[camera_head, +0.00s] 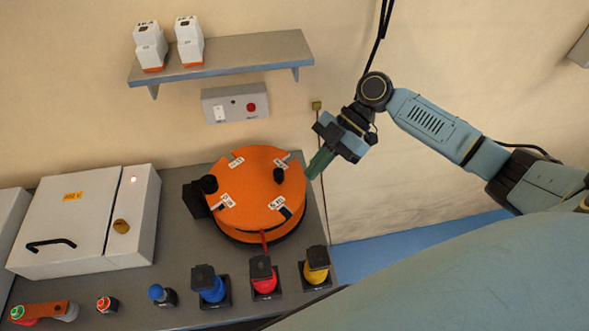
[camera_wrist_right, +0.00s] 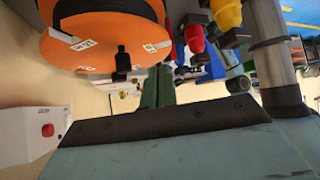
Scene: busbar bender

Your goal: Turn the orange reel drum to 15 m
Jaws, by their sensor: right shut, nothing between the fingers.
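The orange reel drum (camera_head: 250,188) lies flat on the grey bench in the head view, with white labels around its top; their print is too small to read surely. A black crank knob (camera_head: 279,176) stands on its right part. A red pointer (camera_head: 264,241) is at its front edge, below a label with a dark mark. My right gripper (camera_head: 319,163) has green fingers, shut and empty, just right of the drum and apart from the knob. In the right wrist view the fingers (camera_wrist_right: 157,87) are together, beside the drum (camera_wrist_right: 75,52) and its knob (camera_wrist_right: 122,60). My left gripper is not in view.
Blue, red (camera_head: 263,276) and yellow (camera_head: 317,265) connectors stand in front of the drum. A white cabinet (camera_head: 75,228) stands left. A grey switch box (camera_head: 235,103) and a shelf (camera_head: 230,55) with two white devices are on the wall behind.

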